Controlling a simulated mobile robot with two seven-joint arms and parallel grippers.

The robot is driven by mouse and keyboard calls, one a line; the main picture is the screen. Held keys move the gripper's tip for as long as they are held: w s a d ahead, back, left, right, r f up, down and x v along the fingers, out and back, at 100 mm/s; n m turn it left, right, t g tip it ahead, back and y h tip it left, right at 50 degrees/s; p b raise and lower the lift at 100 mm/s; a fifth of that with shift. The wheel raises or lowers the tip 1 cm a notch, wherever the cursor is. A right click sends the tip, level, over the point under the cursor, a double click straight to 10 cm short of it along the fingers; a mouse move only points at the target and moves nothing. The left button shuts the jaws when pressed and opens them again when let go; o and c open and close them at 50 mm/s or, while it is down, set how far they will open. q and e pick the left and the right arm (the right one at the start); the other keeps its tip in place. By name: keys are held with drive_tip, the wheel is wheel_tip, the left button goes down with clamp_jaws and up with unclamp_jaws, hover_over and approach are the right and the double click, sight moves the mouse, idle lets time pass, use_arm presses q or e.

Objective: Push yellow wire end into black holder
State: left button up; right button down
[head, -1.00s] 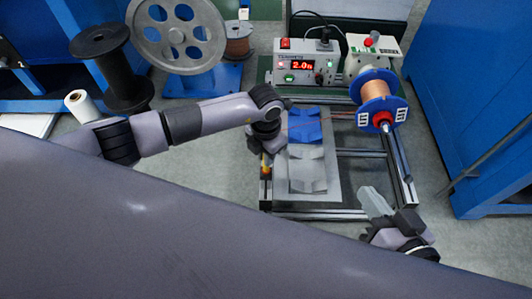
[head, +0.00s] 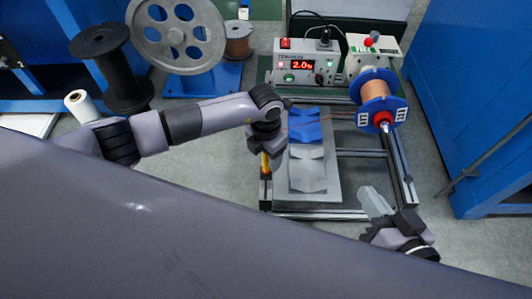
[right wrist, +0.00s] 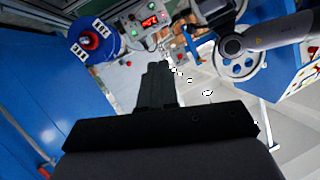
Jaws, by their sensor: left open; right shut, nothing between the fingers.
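A small yellow-orange piece (head: 265,164), which looks like the yellow wire end, stands at the left edge of the bench frame in the head view. My left gripper (head: 272,147) is right above and beside it, pointing down and open. Its fingertips are partly hidden by the wrist, and I cannot tell whether they touch the piece. I cannot clearly make out the black holder; the area under the yellow piece is dark and small. My right gripper (head: 374,203) is shut and empty at the front right of the frame; its dark fingers also show in the right wrist view (right wrist: 157,85).
A blue-flanged copper spool (head: 378,100) sits at the right, with a thin reddish wire running left. A control box (head: 303,68) reading 2.0 stands behind. Blue and grey blocks (head: 306,150) lie on a plate mid-bench. A blue cabinet (head: 470,110) bounds the right side.

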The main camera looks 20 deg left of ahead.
drive_tip(key=shift+d+r, duration=0.1)
idle(0.4)
use_arm(q)
drive_tip(key=shift+r, duration=0.15)
drive_tip(key=shift+r+p, duration=2.25)
drive_tip(key=shift+r, duration=0.1)
drive_tip(key=shift+r+p, duration=0.9)
drive_tip(key=shift+r, duration=0.15)
use_arm(e)
drive_tip(key=r, duration=0.1)
drive_tip(key=d+r+h, duration=0.1)
drive_tip(key=r, duration=0.1)
drive_tip(key=shift+s+d+g, duration=0.2)
drive_tip(key=shift+g, duration=0.1)
use_arm(q)
drive_tip(key=shift+s+f, duration=0.1)
drive_tip(key=shift+s, duration=0.05)
use_arm(e)
drive_tip(key=shift+s, duration=0.1)
